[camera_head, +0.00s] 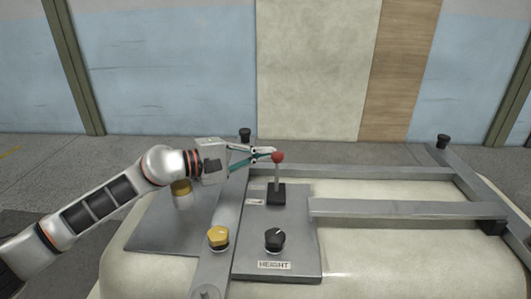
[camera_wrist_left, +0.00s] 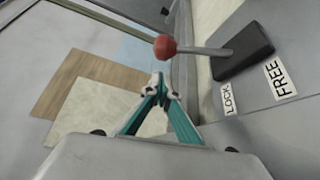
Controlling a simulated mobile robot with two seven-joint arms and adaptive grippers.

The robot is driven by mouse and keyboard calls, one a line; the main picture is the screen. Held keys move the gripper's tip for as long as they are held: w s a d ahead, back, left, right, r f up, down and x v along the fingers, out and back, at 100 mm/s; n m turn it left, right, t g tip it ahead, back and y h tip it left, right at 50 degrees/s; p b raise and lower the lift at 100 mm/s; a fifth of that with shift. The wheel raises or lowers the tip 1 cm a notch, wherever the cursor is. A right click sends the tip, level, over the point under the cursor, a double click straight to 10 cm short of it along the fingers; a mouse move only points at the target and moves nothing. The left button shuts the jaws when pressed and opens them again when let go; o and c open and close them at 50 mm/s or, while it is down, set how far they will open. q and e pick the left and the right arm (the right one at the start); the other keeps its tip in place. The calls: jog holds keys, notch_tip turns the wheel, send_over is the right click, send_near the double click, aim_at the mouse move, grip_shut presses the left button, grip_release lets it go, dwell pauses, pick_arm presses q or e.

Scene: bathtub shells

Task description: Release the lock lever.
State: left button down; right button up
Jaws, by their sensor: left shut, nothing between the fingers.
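The lock lever is a thin grey rod with a red ball (camera_head: 278,157) on top, rising from a black base (camera_head: 276,195) on the grey panel. In the head view it stands near upright. In the left wrist view the red ball (camera_wrist_left: 165,48) lies just beyond my fingertips, with the black base (camera_wrist_left: 243,52) to its right. The labels LOCK (camera_wrist_left: 229,100) and FREE (camera_wrist_left: 274,80) are beside the base. My left gripper (camera_head: 270,152) is shut and empty, its teal fingers close to the left of the ball. Contact cannot be told. My right gripper is not in view.
A yellow knob (camera_head: 218,237) and a black knob (camera_head: 275,238) above a HEIGHT label (camera_head: 274,265) sit on the panel nearer me. Grey metal bars (camera_head: 400,209) frame the pale shell (camera_head: 400,257) on the right. Open floor lies behind.

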pick_arm(q)
jog(key=shift+s+d+r, duration=0.1)
jog(key=shift+s+r, duration=0.2)
jog(key=shift+s, duration=0.2)
jog(key=shift+s+d+r, duration=0.1)
jog(key=shift+s+r, duration=0.15)
jog(key=shift+s, duration=0.25)
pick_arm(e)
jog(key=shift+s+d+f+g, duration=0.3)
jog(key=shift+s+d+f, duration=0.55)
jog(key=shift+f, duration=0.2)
pick_arm(q)
jog(key=shift+s, duration=0.1)
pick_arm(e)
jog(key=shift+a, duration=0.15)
